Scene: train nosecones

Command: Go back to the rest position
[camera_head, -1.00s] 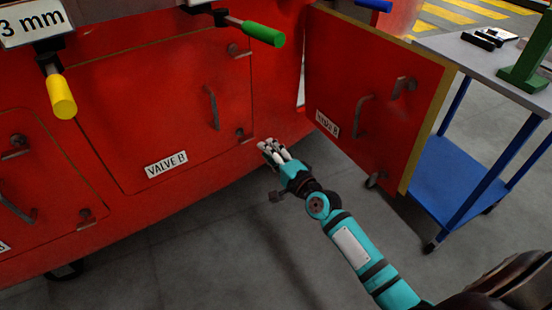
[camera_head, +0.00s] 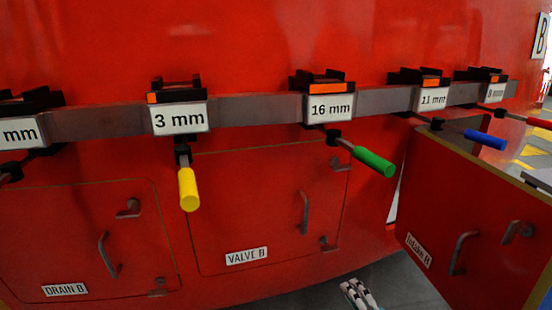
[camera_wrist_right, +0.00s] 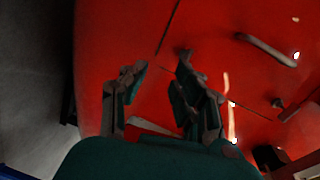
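My right gripper (camera_head: 360,293) shows only in part at the bottom edge of the head view, in front of the lower edge of the red nosecone (camera_head: 370,262). In the right wrist view my right gripper (camera_wrist_right: 160,78) has its two fingers apart with nothing between them. The red panel surface lies beyond the fingers there. My left gripper is not in view.
The Intake panel door (camera_head: 480,225) stands open at the right. The VALVE B panel (camera_head: 240,195) and DRAIN B panel (camera_head: 75,235) look closed. A rail (camera_head: 255,110) carries tools with yellow (camera_head: 188,189), green (camera_head: 374,162) and blue (camera_head: 485,139) handles.

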